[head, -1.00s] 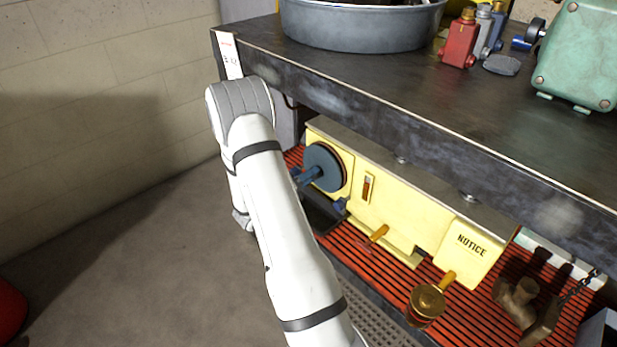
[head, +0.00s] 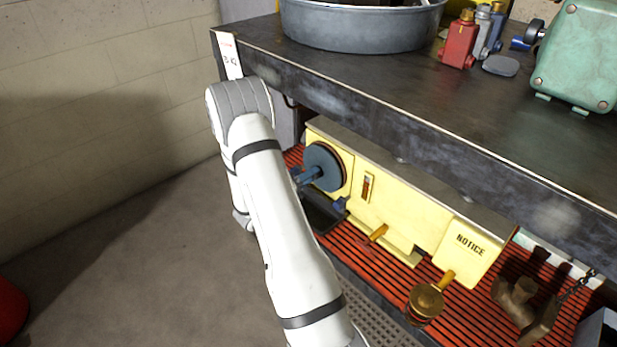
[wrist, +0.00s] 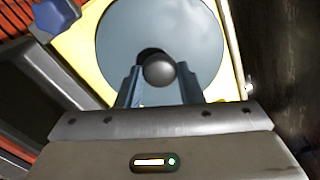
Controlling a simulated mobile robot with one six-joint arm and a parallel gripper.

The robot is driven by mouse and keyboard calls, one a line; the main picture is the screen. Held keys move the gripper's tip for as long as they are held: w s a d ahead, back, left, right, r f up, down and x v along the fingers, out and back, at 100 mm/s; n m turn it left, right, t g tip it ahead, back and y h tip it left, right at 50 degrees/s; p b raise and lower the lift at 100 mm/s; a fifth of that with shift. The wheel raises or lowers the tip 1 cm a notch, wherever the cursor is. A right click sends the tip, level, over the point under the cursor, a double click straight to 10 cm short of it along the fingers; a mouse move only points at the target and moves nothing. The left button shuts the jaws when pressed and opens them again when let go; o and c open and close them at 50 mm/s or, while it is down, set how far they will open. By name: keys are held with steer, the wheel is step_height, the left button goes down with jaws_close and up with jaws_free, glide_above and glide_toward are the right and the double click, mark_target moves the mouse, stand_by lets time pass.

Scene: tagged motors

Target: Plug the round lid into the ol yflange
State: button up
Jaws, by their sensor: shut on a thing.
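The round lid (head: 321,168) is a blue-grey disc at the left end of the yellow housing (head: 405,205). A dark rim shows just behind its edge; the flange itself is hidden, so I cannot tell how far in the lid sits. In the wrist view the lid (wrist: 125,38) faces me with a dark ball knob (wrist: 159,70) at its middle. My gripper (wrist: 160,82) has its blue fingers on both sides of the knob and is shut on it. In the head view my gripper (head: 308,177) is in front of the lid.
The housing stands on a red slatted shelf (head: 375,258) under a dark workbench (head: 440,95). A blue knob (wrist: 53,17) is near the lid. A brass-coloured part (head: 426,302) is at the shelf's front. Open floor lies left.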

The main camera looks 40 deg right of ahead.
steer(key=shift+d+r, duration=0.1)
steer(key=shift+d, duration=0.35)
steer(key=o, duration=1)
steer(key=a+p, duration=0.2)
steer(key=a, duration=0.5)
steer(key=shift+s+a+p, duration=0.25)
steer(key=shift+a+p, duration=0.05)
steer(key=shift+a, duration=0.1)
